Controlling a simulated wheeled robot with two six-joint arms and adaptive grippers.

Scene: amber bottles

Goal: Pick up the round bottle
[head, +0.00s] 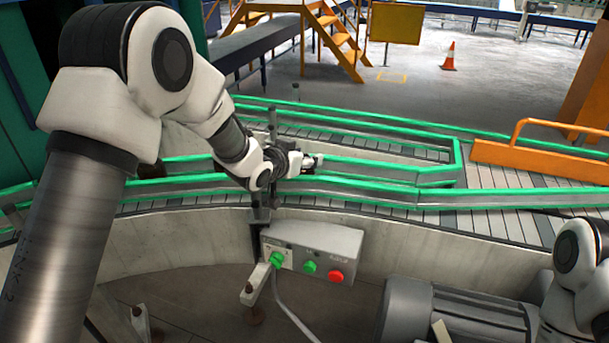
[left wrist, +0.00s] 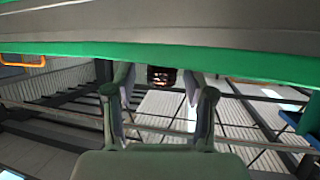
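My left gripper (head: 312,163) is over the green-railed conveyor in the head view. In the left wrist view its two fingers (left wrist: 160,88) are apart, with a gap between them. A small dark bottle (left wrist: 161,76) with a reddish-amber patch shows in that gap, clear of both fingers to the sides. Its round shape is not plain, as the green rail cuts off part of it. I cannot make out the bottle in the head view, where the gripper and rails crowd that spot. My right arm shows at the lower right, but its gripper is out of view.
Green guard rails (head: 380,190) run along the conveyor close under my left gripper. A grey control box (head: 312,250) with green and red buttons stands in front. An orange barrier (head: 540,158) sits at the right. The floor behind has a traffic cone (head: 449,57) and yellow stairs (head: 335,38).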

